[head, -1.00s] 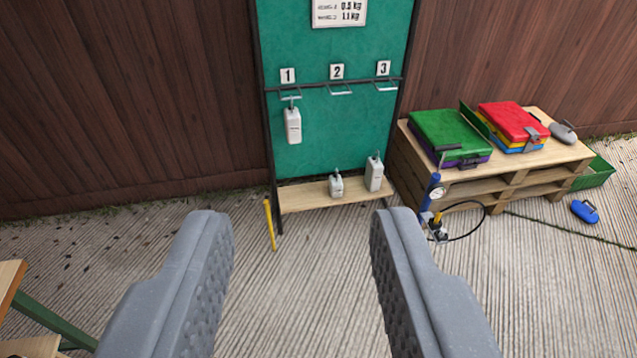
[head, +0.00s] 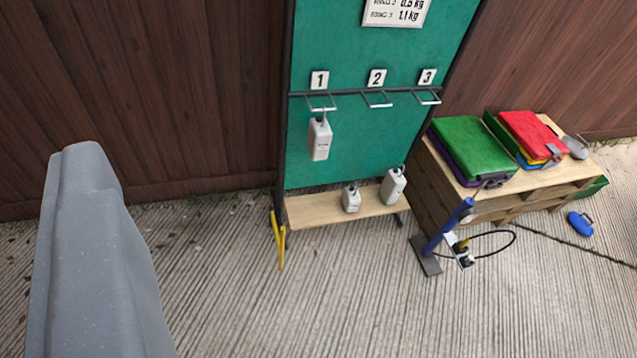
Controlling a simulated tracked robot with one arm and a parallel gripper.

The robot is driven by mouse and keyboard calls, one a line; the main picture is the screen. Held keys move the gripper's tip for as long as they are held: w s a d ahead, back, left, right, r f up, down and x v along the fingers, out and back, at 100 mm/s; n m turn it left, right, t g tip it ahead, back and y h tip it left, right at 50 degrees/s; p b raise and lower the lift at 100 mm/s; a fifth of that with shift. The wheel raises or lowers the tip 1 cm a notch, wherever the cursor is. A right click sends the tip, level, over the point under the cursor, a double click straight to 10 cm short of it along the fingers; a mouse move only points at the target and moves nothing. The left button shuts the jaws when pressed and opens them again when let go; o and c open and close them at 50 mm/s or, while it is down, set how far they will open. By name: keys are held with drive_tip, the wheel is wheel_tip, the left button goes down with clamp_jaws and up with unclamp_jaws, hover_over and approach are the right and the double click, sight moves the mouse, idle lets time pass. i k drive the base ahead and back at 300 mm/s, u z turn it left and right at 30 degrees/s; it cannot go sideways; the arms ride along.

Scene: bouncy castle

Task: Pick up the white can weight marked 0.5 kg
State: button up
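Three white can weights are in view, and their marks are too small to read. A small can (head: 351,199) and a taller can (head: 392,186) stand upright on the low wooden shelf (head: 318,213) of the green board (head: 380,140). A third can (head: 320,140) hangs from the hook under number 1. Of my gripper (head: 95,250), only one grey finger shows, at the left edge of the view. The other finger is out of frame. Floor shows beside the finger, with nothing held there. The gripper is well short of the shelf and touches no can.
Hooks 2 and 3 are empty. A blue pump (head: 446,228) with a black hose stands right of the shelf. A pallet (head: 530,189) behind it bears green and red cases. A yellow bar (head: 279,242) stands at the shelf's left end. The concrete in front is clear.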

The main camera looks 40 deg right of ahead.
sight(352, 199)
drive_tip(key=z, duration=0.4)
drive_tip(key=i, duration=1.55)
drive_tip(key=z, duration=0.8)
